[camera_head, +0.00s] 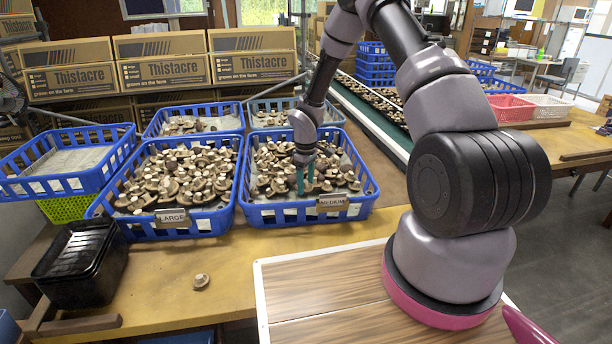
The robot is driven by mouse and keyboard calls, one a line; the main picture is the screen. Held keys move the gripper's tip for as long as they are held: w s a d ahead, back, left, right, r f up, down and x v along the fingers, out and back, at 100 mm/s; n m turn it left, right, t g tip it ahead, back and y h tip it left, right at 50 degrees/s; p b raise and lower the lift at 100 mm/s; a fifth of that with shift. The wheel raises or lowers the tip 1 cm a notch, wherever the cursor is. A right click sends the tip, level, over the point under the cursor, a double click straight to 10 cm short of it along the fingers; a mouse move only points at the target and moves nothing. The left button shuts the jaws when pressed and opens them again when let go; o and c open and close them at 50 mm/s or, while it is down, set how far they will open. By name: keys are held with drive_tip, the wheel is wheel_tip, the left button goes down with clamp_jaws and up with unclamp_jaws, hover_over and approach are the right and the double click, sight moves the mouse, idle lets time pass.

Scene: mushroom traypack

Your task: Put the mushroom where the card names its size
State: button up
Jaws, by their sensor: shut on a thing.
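My gripper (305,180), with teal fingers, points down into the blue crate (268,215) whose card (332,203) reads MEDIUM. It is shut on a mushroom low among the pile; the held mushroom is too small and crowded to make out clearly. The blue crate (140,235) to its left has a card (172,217) reading LARGE and is full of brown mushrooms. A single loose mushroom (201,281) lies on the yellow table in front of the crates, apart from my gripper.
Two more blue crates stand behind, one holding mushrooms (161,117), and a tilted blue crate (108,176) stands at left. Black trays (72,283) are stacked at front left. Thistacre boxes (165,72) line the back. The yellow table (170,305) is clear around the loose mushroom.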

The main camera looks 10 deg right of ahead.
drive_tip(key=shift+f, duration=3.35)
drive_tip(key=o, duration=1)
wheel_tip(320, 180, up, 11)
drive_tip(key=shift+f, duration=0.1)
